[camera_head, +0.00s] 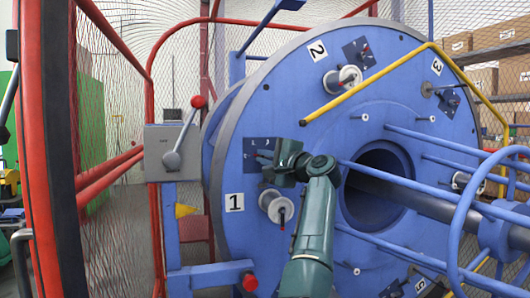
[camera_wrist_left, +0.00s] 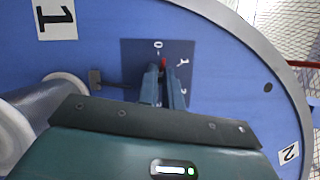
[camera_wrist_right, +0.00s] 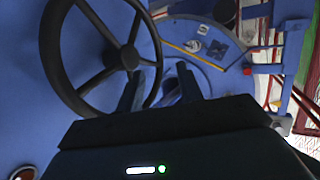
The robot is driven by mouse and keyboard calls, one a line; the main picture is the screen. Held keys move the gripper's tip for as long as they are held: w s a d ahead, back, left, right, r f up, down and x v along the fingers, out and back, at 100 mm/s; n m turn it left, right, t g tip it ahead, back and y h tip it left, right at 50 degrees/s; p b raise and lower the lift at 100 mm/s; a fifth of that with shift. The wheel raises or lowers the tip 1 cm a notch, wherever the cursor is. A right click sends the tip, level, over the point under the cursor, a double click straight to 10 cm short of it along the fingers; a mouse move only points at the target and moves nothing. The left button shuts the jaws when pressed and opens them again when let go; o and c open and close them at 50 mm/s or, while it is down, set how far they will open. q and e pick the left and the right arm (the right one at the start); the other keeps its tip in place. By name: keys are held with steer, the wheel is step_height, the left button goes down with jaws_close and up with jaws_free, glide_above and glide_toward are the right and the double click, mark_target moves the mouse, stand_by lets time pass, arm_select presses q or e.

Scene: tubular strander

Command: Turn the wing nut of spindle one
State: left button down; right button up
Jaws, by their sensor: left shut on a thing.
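The blue disc (camera_head: 235,110) carries numbered spindles. Spindle one (camera_head: 277,206) sits below a dark blue plate (camera_head: 257,148), beside the white "1" label (camera_head: 234,202). My left gripper (camera_head: 266,160) is at that plate and covers part of it. In the left wrist view its fingers (camera_wrist_left: 162,74) are close together over the marked plate (camera_wrist_left: 130,65), shut on the wing nut. A red tip (camera_wrist_left: 163,62) shows at the fingertips; most of the wing nut is hidden. My right gripper (camera_wrist_right: 160,82) is open and empty, seen only in the right wrist view, away from the plate.
A grey lever box (camera_head: 164,152) and red guard frame (camera_head: 150,85) stand left. In the right wrist view a dark handwheel (camera_wrist_right: 122,58) is near the right fingers.

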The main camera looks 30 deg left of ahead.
arm_select(q)
steer(key=shift+r+n+h+p, duration=0.1)
steer(key=shift+n+h+p, duration=0.3)
steer(key=shift+n, duration=0.7)
steer(key=c, duration=1.6)
jaws_free()
steer(key=shift+o, duration=0.2)
steer(key=shift+d, duration=0.1)
steer(key=v, duration=1.3)
steer(key=shift+w, duration=0.1)
